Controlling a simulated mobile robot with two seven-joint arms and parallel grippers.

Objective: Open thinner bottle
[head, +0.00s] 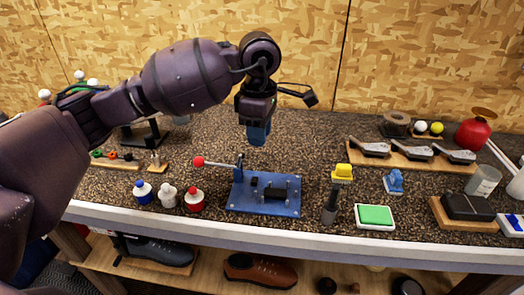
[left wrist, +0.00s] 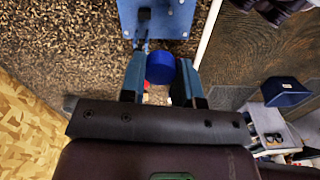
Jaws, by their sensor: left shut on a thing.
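My left gripper (head: 258,135) hangs above the bench, over the area of the blue vise plate. It is shut on a round blue piece, like a cap (left wrist: 160,67), which shows between the fingers (left wrist: 160,85) in the left wrist view. Three small bottles stand upright on the bench left of the plate: a blue-and-white one (head: 144,193), a whitish-grey one (head: 168,196) and a red-and-white one (head: 193,200). I cannot tell which is the thinner bottle. My right gripper is not in view.
A green pad (head: 375,215), a yellow-topped brush (head: 342,172), club heads on a wooden board (head: 390,163) and a red container (head: 473,132) stand to the right. Shoes sit on the lower shelf.

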